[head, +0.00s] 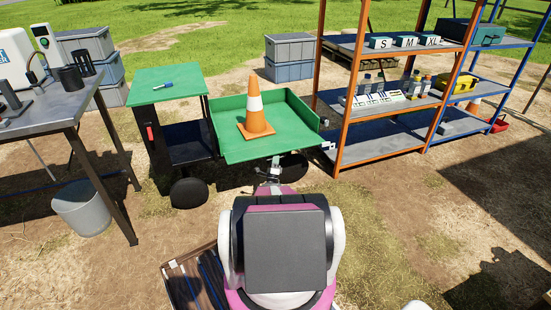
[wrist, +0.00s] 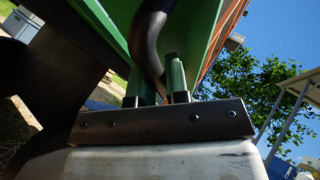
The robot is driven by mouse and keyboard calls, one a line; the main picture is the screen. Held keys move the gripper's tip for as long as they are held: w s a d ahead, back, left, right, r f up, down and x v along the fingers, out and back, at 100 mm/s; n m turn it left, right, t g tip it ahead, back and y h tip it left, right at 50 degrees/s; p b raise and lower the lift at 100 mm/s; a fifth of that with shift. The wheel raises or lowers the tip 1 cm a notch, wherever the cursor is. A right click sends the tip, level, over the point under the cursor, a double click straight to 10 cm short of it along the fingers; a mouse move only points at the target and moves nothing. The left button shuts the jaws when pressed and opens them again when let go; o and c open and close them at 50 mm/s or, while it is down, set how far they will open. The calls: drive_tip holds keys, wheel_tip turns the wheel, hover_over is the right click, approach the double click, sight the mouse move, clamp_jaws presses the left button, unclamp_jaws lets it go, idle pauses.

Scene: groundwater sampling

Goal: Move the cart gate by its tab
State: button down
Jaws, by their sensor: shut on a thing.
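The cart (head: 185,135) stands left of centre in the head view, with a green bed (head: 285,112) that has raised walls at the back and right. An orange cone with a white band (head: 256,115) stands on the bed. The cart gate is hard to tell apart from the bed's front edge. My gripper (head: 273,172) is low at that front edge, mostly hidden by my arm. In the wrist view my gripper (wrist: 160,78) is shut on a dark curved piece (wrist: 150,35), which looks like the tab, beside green panels of the cart. The exact contact is partly hidden.
An orange shelf (head: 345,100) with bottles and labelled boxes stands close on the right. A metal table (head: 45,105) and a grey bucket (head: 82,207) are on the left. A marker (head: 162,86) lies on the cart's green top.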

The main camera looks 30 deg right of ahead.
drive_tip(key=shift+w+d+f, duration=0.1)
drive_tip(key=shift+w+f, duration=0.2)
idle(0.4)
drive_tip(key=c, duration=1.1)
unclamp_jaws()
